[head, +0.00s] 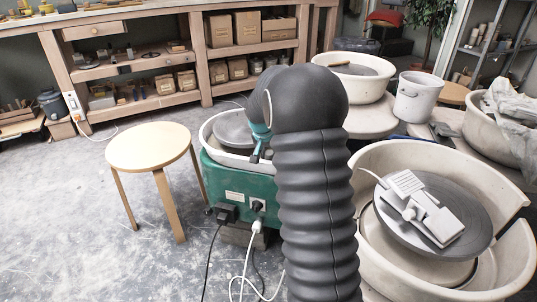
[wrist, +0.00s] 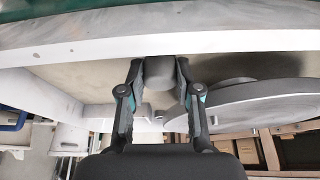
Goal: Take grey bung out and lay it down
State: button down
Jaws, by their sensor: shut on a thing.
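The grey bung (wrist: 160,69) is a short dark grey piece between my fingertips in the wrist view. My gripper (wrist: 160,82) is shut on it. The bung is against or close to the pale floor or wall of a splash pan (wrist: 90,83); I cannot tell whether it still sits in a hole. In the head view my gripper (head: 256,153) reaches down at the near side of the white splash pan (head: 207,127) on the green wheel (head: 225,183). The bung is hidden there.
A grey wheel head (head: 232,126) stands in the pan, close to my fingers. A round wooden stool (head: 148,145) with a bare top is at the left. Cables and plugs (head: 257,226) hang from the green wheel. A second wheel (head: 470,225) is at the right.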

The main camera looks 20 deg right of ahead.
aim_at(269, 153)
jog(key=shift+r+p, duration=0.65)
jog(key=shift+r, duration=0.8)
jog(key=shift+r+p, duration=0.4)
jog(key=shift+r, duration=0.35)
